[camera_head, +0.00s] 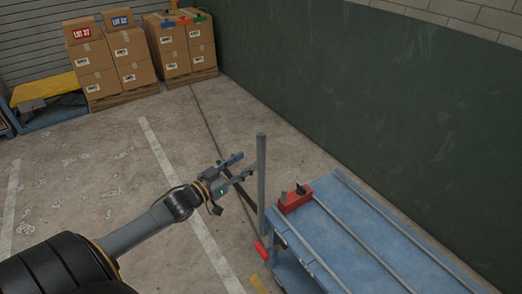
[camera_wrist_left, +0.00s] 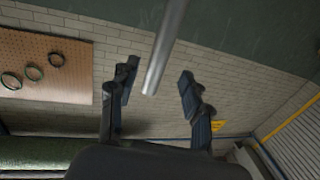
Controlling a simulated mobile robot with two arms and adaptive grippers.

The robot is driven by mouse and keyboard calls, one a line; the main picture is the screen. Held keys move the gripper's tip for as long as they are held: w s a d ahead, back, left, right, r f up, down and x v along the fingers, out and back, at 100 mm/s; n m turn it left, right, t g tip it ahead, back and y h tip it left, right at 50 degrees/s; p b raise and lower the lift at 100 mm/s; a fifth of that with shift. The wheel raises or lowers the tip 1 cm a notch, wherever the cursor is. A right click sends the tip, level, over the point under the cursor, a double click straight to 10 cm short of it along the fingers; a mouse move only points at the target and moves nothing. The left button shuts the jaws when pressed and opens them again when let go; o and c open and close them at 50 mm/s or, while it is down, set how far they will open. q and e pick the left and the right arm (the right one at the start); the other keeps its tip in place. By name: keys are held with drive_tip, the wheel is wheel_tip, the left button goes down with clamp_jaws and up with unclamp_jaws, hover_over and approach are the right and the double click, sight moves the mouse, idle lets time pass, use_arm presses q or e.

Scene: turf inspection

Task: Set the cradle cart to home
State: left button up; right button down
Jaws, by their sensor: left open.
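The cradle cart (camera_head: 395,235) is blue with several grey lengthwise rails and stands at the lower right. A grey upright post (camera_head: 261,185) rises at its near left corner. A red block (camera_head: 294,199) with a dark knob sits on the cart's end, and a red piece (camera_head: 262,251) shows low by the post. My left gripper (camera_head: 244,165) is open beside the post's upper part, fingers pointing toward it. In the left wrist view a grey bar (camera_wrist_left: 165,50), apparently the post, ends between the open fingers; contact cannot be told. My right gripper is out of view.
Stacked cartons (camera_head: 130,55) on pallets stand at the back left, by a yellow-topped blue stand (camera_head: 45,90). A dark green wall (camera_head: 400,110) runs along the right. Concrete floor (camera_head: 100,170) with white lines is open at left. A pegboard (camera_wrist_left: 45,65) holds rings.

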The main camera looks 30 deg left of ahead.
sight(258, 153)
use_arm(q)
drive_tip(key=w, duration=0.3)
drive_tip(key=w+d, duration=0.1)
drive_tip(key=w, duration=0.2)
drive_tip(key=shift+w+d+r+p, duration=0.1)
drive_tip(key=shift+w+d+p, duration=0.1)
drive_tip(key=shift+p, duration=0.15)
drive_tip(key=shift+w, duration=0.5)
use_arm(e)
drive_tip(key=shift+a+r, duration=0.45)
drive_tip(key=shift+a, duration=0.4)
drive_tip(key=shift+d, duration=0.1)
use_arm(q)
drive_tip(key=shift+c, duration=0.6)
clamp_jaws()
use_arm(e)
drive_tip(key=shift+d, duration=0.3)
